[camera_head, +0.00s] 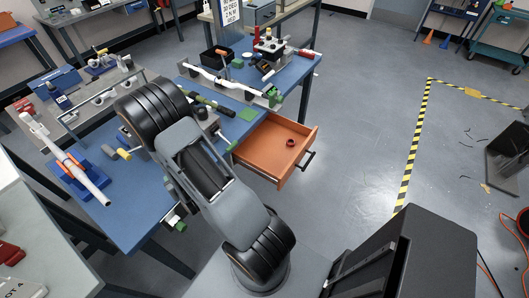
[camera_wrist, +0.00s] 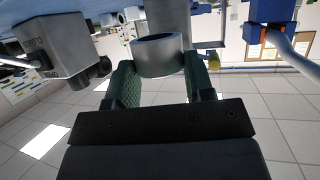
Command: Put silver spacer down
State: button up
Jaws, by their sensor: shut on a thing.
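The silver spacer (camera_wrist: 157,64) is a short, smooth metal ring in the wrist view. My gripper (camera_wrist: 159,76) is shut on it, with one green-padded finger on each side. A grey block or post (camera_wrist: 168,16) shows right behind the ring's open end; I cannot tell whether they touch. In the head view my arm covers the gripper and the spacer, so where they are over the bench is hidden.
The blue workbench (camera_head: 135,212) carries a white tube on blue supports (camera_head: 75,170) and a long white bent tube (camera_head: 222,82). An orange drawer (camera_head: 262,150) stands open with a red ring (camera_head: 290,142) inside.

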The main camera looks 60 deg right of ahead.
jog(key=d+m+h+b, duration=0.1)
jog(key=d+b, duration=0.1)
jog(key=d, duration=0.1)
jog(key=s+d+m+g+h+b, duration=0.1)
jog(key=d+m+h+b, duration=0.1)
jog(key=d, duration=0.2)
jog(key=d+m+g+h+b, duration=0.1)
jog(key=d+h+b, duration=0.1)
jog(key=d, duration=0.1)
jog(key=shift+s+d+f+m, duration=0.25)
jog(key=shift+d+f+m, duration=0.05)
jog(key=shift+f, duration=0.1)
jog(key=s+d+f+m+g+h+b, duration=0.1)
jog(key=s+d+m+g+h+b, duration=0.2)
jog(key=s+d+m+g+b, duration=0.35)
jog(key=s+d+f+m+g+h+b, duration=0.15)
jog(key=s+d+m+g+b, duration=0.25)
jog(key=s+d+b, duration=0.55)
jog(key=p, duration=0.3)
send_over(268, 163)
jog(key=shift+g+h, duration=0.25)
jog(key=shift+h, duration=0.1)
notch_tip(268, 163, down, 10)
jog(key=shift+r, duration=0.1)
jog(key=shift+f+b, duration=0.55)
jog(key=shift+f, duration=0.9)
